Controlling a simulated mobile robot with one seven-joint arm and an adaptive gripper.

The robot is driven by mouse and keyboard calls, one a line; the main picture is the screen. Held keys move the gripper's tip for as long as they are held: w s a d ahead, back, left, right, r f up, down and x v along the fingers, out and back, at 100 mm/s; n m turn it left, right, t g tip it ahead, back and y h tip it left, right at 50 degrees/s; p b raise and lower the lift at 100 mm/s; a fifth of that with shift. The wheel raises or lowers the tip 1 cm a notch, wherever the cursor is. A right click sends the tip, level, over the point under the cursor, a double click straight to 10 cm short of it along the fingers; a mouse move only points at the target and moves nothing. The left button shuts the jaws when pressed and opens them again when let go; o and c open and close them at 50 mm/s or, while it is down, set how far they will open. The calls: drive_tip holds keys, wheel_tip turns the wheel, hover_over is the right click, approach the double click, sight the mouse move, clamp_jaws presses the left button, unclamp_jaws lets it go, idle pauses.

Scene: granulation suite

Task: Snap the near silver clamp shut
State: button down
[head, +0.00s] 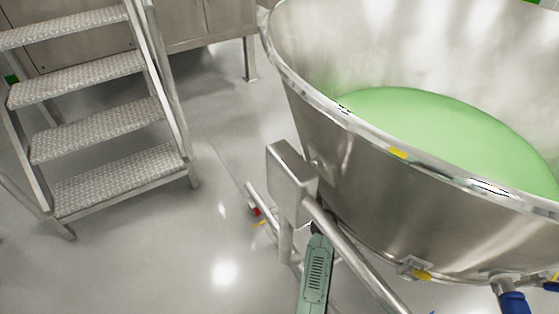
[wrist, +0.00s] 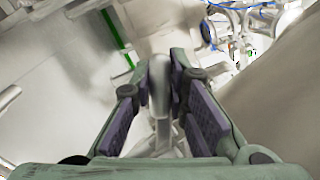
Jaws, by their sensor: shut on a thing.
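In the wrist view my gripper (wrist: 160,75) has its two purple-padded fingers closed in on a smooth, pale silver piece (wrist: 159,92), which looks like the lever of the near silver clamp. The fingers partly cover it, and I cannot tell how far the clamp is closed. In the head view a green part of my arm shows at the bottom, beside a steel post and below the big bowl; my fingers are not clear there. Another small silver clamp with a yellow tip (head: 414,268) sits low on the bowl's outside, right of my arm.
The big steel bowl (head: 375,190) holds green material (head: 450,135). A steel box (head: 290,182) on a post and a slanting pipe (head: 350,255) stand close to my arm. Steel steps (head: 120,180) stand at left. Open floor (head: 215,215) lies between.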

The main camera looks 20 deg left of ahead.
drive_tip(key=c, duration=1.6)
unclamp_jaws()
drive_tip(key=shift+o, duration=0.2)
